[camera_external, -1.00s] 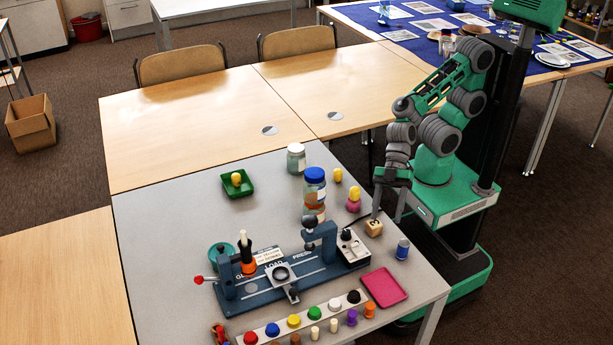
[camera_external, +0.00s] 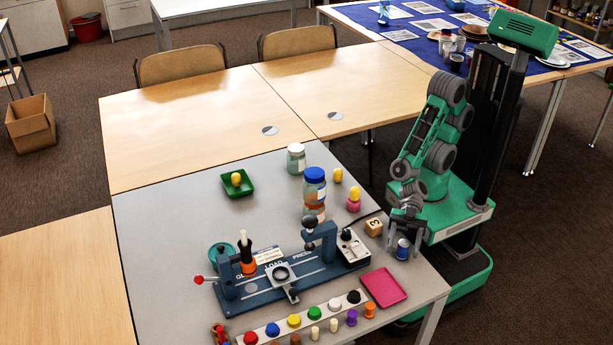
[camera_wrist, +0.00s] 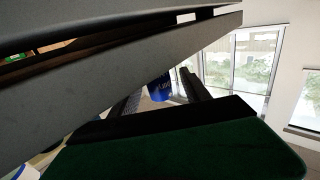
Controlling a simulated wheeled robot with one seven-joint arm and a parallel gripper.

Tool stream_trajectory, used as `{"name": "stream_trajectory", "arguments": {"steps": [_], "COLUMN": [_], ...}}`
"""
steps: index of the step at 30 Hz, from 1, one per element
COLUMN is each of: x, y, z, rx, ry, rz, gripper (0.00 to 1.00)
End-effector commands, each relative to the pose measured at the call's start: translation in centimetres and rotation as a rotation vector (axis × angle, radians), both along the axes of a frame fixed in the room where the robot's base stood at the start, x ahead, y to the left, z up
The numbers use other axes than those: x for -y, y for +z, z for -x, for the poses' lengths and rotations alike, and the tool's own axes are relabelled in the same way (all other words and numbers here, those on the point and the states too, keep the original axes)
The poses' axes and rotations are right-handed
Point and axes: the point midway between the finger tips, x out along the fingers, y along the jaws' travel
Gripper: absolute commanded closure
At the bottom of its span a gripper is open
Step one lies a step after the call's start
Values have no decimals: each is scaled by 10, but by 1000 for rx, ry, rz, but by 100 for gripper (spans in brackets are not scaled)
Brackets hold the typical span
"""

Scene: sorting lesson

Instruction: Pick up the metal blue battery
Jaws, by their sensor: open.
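The metal blue battery (camera_external: 402,249) stands upright near the right edge of the grey table, with a blue body and a lighter top. My gripper (camera_external: 403,238) is open, with its fingers pointing down around or just over the battery; the external view does not show whether they touch it. In the wrist view the blue battery (camera_wrist: 160,90) shows between my two dark fingers (camera_wrist: 162,100), partly hidden by my own parts in front.
A wooden number cube (camera_external: 374,227) is just left of the battery. A pink tray (camera_external: 384,288) lies in front of it. A blue press fixture (camera_external: 290,277) and stacked jars (camera_external: 314,190) stand farther left. The grey table's right edge is close by.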

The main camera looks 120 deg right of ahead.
Motion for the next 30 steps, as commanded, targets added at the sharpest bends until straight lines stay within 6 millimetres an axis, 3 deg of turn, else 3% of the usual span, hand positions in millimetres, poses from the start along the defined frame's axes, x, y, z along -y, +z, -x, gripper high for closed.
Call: {"name": "stream_trajectory", "arguments": {"steps": [4,24,30], "x": [0,1,0], "y": [0,0,0], "z": [0,0,0], "rx": [0,0,0], "ry": [0,0,0], "rz": [0,1,1], "gripper": [45,100,100]}}
